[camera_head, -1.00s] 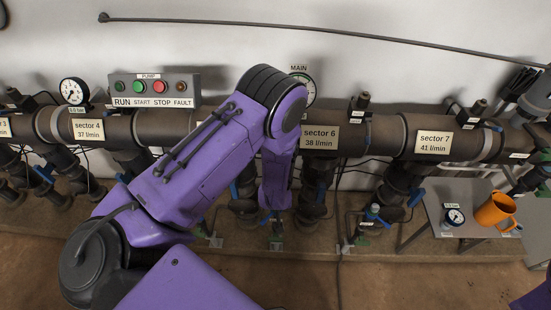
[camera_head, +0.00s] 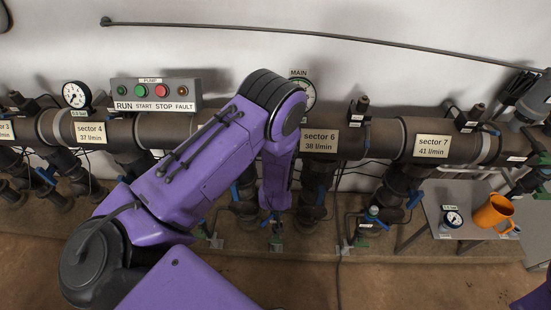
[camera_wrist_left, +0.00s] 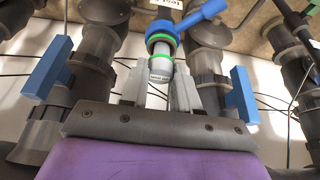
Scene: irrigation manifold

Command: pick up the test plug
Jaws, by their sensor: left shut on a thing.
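In the left wrist view my left gripper (camera_wrist_left: 157,92) has its two grey fingers closed on either side of a pale grey cylinder with a small label, which looks to be the test plug (camera_wrist_left: 160,74). A green ring (camera_wrist_left: 160,58) sits around it at its far end, right by a blue valve with a lever handle (camera_wrist_left: 178,27). The plug looks in line with that valve; I cannot tell whether they are joined. In the head view my left arm comes in from the left and its purple forearm hides the gripper tips and the plug. My right gripper is out of view.
Blue valve handles stand left (camera_wrist_left: 48,68) and right (camera_wrist_left: 241,95) of the gripper, close by. A thick main pipe (camera_head: 380,136) runs behind. A small table (camera_head: 436,205) at the right bears an orange mug (camera_head: 493,211) and a gauge (camera_head: 453,219).

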